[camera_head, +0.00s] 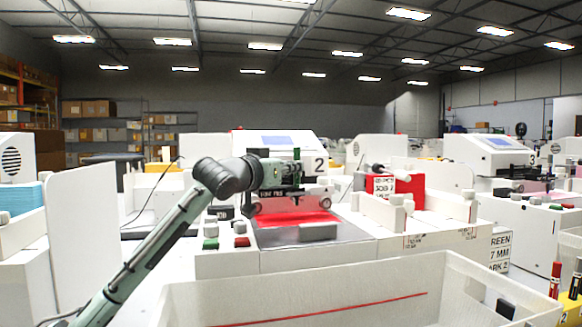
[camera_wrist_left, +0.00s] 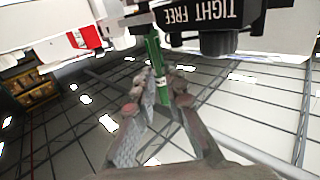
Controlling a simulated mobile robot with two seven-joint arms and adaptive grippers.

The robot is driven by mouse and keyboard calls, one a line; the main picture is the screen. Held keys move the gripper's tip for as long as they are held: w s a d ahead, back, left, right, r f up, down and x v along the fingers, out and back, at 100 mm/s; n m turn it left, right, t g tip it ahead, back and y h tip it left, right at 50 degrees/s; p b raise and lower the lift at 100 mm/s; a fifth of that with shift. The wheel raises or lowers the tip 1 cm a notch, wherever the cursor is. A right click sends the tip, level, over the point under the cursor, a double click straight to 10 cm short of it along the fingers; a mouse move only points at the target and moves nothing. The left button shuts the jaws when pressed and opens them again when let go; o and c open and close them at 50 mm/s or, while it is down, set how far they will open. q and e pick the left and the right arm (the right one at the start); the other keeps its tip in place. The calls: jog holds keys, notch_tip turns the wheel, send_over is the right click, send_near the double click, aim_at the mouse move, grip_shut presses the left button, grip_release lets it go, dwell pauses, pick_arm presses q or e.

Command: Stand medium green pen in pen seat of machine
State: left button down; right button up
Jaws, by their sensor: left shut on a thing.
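My left gripper (camera_wrist_left: 158,92) is shut on a green pen (camera_wrist_left: 157,70), which lies between its fingers in the left wrist view. In the head view the pen (camera_head: 297,154) shows as a short upright green piece beside the "2" plate, and the gripper (camera_head: 292,171) is partly hidden against the machine. The machine (camera_head: 275,144) is white with a screen. Its black carriage part, labelled TIGHT FREE (camera_wrist_left: 200,15), is right beside the pen's far end in the wrist view. The pen seat itself is hidden, so I cannot tell whether the pen is in it. My right gripper is not in view.
A red sheet (camera_head: 297,218) lies on the machine's bed below the gripper. Green and red buttons (camera_head: 240,242) are at the front left. A white bin (camera_head: 450,272) with a red line stands in front. Red and black pens (camera_head: 555,280) stand at the lower right.

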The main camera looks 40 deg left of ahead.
pick_arm(q)
jog(key=shift+f+b, duration=0.8)
jog(key=shift+f, duration=0.4)
jog(key=c, duration=1.5)
grip_release()
notch_tip(320, 180, up, 10)
jog(key=shift+s+r, duration=0.1)
jog(key=shift+r, duration=0.05)
